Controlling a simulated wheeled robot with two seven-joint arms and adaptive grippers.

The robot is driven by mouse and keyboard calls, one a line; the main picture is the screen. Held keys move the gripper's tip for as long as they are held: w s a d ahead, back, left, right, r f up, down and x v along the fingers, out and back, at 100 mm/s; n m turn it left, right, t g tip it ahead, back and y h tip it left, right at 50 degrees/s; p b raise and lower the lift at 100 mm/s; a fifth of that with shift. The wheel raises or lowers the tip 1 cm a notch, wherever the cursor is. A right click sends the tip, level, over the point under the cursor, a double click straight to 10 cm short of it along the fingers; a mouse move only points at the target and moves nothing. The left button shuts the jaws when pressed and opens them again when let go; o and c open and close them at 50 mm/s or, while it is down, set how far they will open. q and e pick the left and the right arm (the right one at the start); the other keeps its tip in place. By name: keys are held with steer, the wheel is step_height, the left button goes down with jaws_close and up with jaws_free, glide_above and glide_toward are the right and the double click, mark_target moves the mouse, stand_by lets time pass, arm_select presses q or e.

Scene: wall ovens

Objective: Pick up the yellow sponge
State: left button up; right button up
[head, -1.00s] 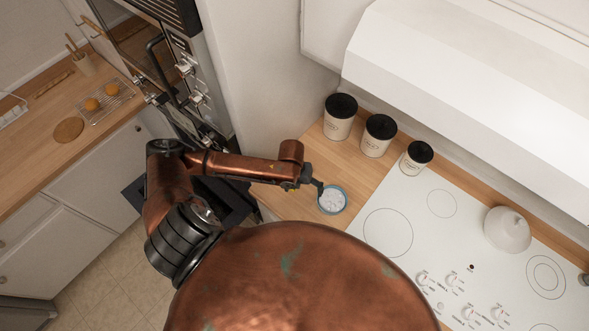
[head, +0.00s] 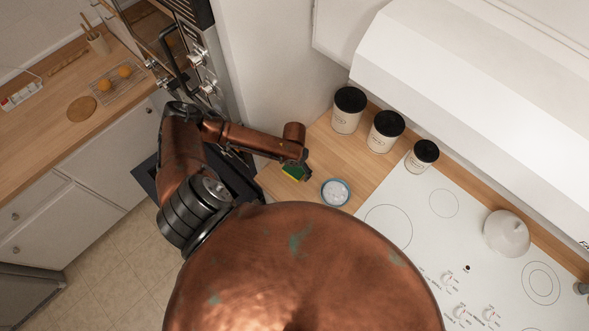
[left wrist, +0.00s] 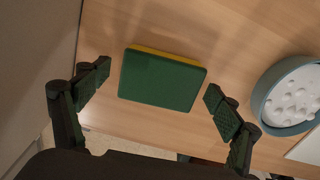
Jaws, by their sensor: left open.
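The yellow sponge (head: 292,174) lies on the wooden counter, partly covered by my left gripper in the head view. In the left wrist view the sponge (left wrist: 160,82) shows a dark green top face and a thin yellow strip along its far edge. My left gripper (head: 302,169) is open above the counter. In the left wrist view its two fingers stand apart on either side of the sponge, with a gap on each side and nothing between the pads. My right gripper is not in view.
A blue-rimmed bowl with white contents (head: 335,192) stands just right of the sponge. Three black-lidded canisters (head: 386,132) stand along the back. A white cooktop (head: 440,230) is on the right. An oven tower (head: 195,65) stands behind my left arm.

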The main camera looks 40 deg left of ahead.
arm_select(q)
steer(key=shift+f, duration=0.15)
steer(key=c, duration=1.1)
steer(key=shift+o, duration=0.2)
